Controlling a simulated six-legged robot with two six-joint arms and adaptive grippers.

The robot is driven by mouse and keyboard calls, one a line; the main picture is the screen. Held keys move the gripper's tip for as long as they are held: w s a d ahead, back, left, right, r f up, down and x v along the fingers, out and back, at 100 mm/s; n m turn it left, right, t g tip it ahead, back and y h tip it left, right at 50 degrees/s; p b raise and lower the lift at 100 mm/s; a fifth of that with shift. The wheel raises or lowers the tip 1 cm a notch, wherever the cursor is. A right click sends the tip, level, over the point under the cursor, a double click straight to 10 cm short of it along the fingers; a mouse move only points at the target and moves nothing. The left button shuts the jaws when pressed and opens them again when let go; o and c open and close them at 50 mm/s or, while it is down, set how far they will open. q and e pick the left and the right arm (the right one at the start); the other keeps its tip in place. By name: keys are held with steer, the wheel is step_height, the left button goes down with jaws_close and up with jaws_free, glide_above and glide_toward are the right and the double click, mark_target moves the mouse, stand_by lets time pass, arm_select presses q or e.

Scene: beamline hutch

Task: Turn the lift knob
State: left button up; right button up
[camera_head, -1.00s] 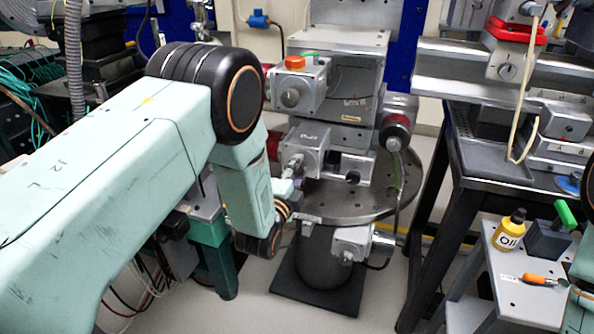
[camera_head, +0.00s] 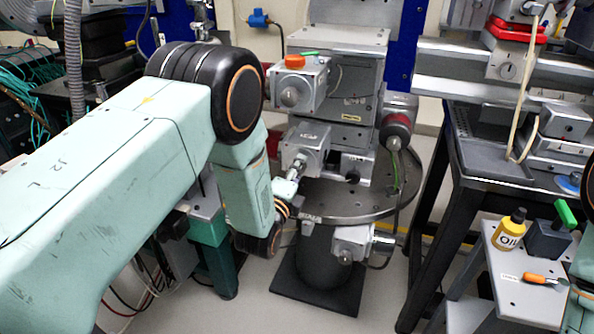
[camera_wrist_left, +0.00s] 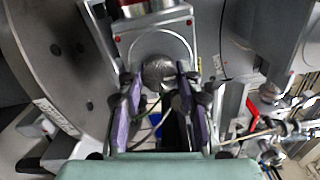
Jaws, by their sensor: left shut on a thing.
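A grey motor box (camera_head: 305,145) on the middle of the stage tower has a round metal knob on its front; which knob is the lift knob cannot be read. My left gripper (camera_head: 295,172) reaches this box from the lower left and is shut on its knob. In the left wrist view the metal knob (camera_wrist_left: 158,73) sits between the tips of the purple-padded fingers (camera_wrist_left: 153,95). In the head view the gripper hides part of the knob. My right gripper is out of view.
A similar box with a knob (camera_head: 290,96) and orange cap (camera_head: 295,61) is above, another box (camera_head: 352,242) below the round plate (camera_head: 370,204). A black-legged table (camera_head: 485,165) stands right. An oil bottle (camera_head: 509,230) and orange-handled tool (camera_head: 540,279) are on a grey stand.

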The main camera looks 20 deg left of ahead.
arm_select(q)
steer(key=o, duration=1.1)
steer(key=shift+o, duration=0.2)
steer(key=shift+s, duration=0.1)
steer(key=s, duration=1.2)
steer(key=shift+a, duration=0.2)
